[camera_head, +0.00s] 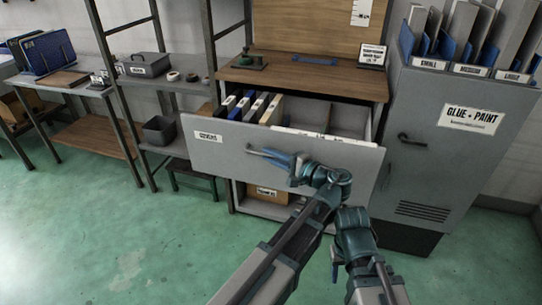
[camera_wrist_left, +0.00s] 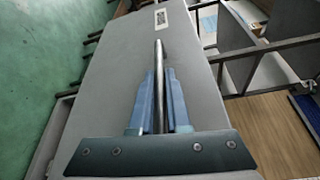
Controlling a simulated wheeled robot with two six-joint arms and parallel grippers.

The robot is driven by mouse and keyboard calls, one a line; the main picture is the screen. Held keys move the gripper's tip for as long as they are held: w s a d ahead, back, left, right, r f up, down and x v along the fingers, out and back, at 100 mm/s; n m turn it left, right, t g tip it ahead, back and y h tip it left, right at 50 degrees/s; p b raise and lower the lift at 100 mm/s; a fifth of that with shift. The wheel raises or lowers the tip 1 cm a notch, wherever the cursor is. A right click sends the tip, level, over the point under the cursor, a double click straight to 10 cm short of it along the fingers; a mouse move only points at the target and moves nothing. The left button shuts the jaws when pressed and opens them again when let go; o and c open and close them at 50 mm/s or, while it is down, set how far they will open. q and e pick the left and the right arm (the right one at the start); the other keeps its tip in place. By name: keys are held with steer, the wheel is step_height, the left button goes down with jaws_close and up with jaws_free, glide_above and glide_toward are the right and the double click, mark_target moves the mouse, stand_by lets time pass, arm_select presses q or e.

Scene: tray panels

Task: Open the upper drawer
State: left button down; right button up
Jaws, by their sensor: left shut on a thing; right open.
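The upper drawer (camera_head: 230,147) has a wide grey front with a white label at its left, and it stands pulled out of the cabinet under the wooden top. Folders and divided compartments show inside it. My left gripper (camera_head: 287,162) is at the drawer front, its blue fingers shut on the bar handle (camera_head: 255,151). In the left wrist view the dark handle bar (camera_wrist_left: 159,58) runs between the two fingers of the left gripper (camera_wrist_left: 160,95), against the grey drawer front (camera_wrist_left: 195,75). My right gripper (camera_head: 335,267) is low in front of the cabinet, partly hidden by its own arm, open and away from the drawer.
A grey cabinet (camera_head: 440,150) labelled glue and paint stands close at the right. A shelf rack with a toolbox (camera_head: 145,65) and a dark bin (camera_head: 159,130) stands at the left. A cardboard box (camera_head: 268,193) sits below the drawer. The green floor (camera_head: 110,230) at left is clear.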

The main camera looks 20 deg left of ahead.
arm_select(q)
steer(key=shift+s, duration=0.1)
arm_select(e)
steer(key=shift+s, duration=0.1)
arm_select(q)
steer(key=c, duration=0.9)
jaws_free()
